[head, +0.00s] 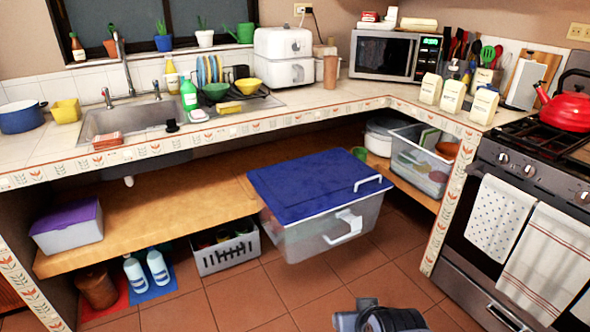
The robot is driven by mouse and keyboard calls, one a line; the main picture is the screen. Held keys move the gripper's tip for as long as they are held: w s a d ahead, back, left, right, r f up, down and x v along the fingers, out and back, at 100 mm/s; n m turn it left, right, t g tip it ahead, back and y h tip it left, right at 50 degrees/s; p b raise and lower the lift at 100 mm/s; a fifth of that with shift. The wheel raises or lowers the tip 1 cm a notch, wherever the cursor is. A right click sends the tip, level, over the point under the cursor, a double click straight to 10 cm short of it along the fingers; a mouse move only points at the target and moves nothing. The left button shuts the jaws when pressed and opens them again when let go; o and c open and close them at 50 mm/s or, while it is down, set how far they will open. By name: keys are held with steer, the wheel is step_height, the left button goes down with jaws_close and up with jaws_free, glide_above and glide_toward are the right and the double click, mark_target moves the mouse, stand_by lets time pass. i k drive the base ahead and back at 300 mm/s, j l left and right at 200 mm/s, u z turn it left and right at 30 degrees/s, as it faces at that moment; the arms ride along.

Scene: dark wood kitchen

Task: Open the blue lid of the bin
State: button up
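The bin (312,240) is a clear, see-through box with a light handle (345,226) on its front wall. It stands in the middle of the head view, at the front edge of the low wooden shelf. Its blue lid (308,187) lies flat over the top and looks shut. A thin pale handle (368,183) is at the lid's right front edge. Part of my arm, dark and grey, shows at the bottom edge, in front of the bin and apart from it. My gripper's fingers are not visible.
The tiled counter (330,100) overhangs the shelf behind the bin. A crate (226,252) sits low to the bin's left, and a clear container (422,160) stands behind right. The stove (520,190) is at the right. Tiled floor (240,298) in front is mostly clear.

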mark_target(297, 189)
steer(key=i+l, duration=0.15)
steer(key=i, duration=0.25)
steer(key=i+l+u, duration=0.1)
steer(key=i, duration=0.3)
steer(key=i+l, duration=0.25)
steer(key=i, duration=0.15)
